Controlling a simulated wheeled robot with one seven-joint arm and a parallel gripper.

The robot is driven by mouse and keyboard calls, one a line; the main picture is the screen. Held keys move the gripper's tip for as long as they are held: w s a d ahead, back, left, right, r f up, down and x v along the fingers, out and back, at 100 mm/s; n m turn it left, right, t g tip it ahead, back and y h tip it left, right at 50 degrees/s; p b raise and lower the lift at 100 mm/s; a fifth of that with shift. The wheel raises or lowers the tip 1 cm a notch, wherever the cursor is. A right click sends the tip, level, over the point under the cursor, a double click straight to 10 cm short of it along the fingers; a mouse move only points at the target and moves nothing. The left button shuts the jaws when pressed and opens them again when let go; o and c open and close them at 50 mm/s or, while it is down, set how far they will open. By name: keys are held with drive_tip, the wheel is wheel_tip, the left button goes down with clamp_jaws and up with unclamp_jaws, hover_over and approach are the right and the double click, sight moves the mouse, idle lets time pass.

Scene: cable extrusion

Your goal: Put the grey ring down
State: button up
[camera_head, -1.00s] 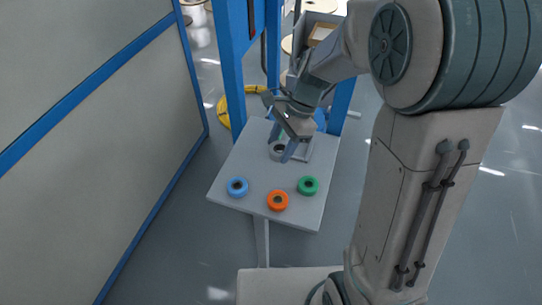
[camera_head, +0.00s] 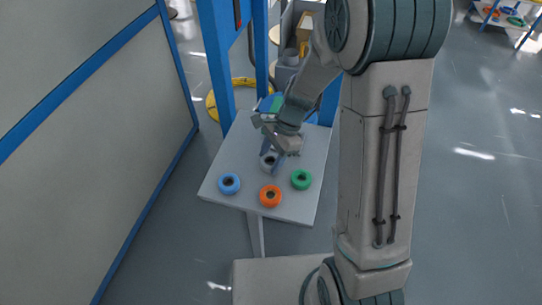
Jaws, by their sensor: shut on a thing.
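The grey ring (camera_head: 269,161) is at the middle of the small grey table (camera_head: 222,160), partly hidden by my gripper (camera_head: 271,158). My gripper points down at it from above, shut on the ring with its fingers at the ring's sides. The ring is very near the table top; I cannot tell whether it touches. A blue ring (camera_head: 229,183), an orange ring (camera_head: 270,196) and a green ring (camera_head: 301,180) lie in front of it on the table.
Blue frame posts (camera_head: 216,65) stand behind the table. A yellow coil (camera_head: 212,104) lies on the floor behind it. A grey panel with blue edging (camera_head: 90,150) stands at the left. Bare table shows at the front left. A rack with coloured rings (camera_head: 508,18) is far right.

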drive_tip(key=shift+f, duration=0.15)
drive_tip(key=o, duration=1)
drive_tip(key=shift+c, duration=0.2)
drive_tip(key=shift+r, duration=0.2)
drive_tip(key=v, duration=1.1)
drive_tip(key=s+d+r+n+t+h, duration=0.2)
drive_tip(key=s+d+r+n, duration=0.1)
drive_tip(key=s+n, duration=0.3)
drive_tip(key=s+d+r+n+t+h, duration=0.2)
drive_tip(key=s+d+r+n, duration=0.2)
drive_tip(key=s+n, duration=0.2)
drive_tip(key=shift+s+d+r+n+t+p, duration=0.2)
drive_tip(key=shift+s+d+n+t+p, duration=0.15)
drive_tip(key=shift+s, duration=0.9)
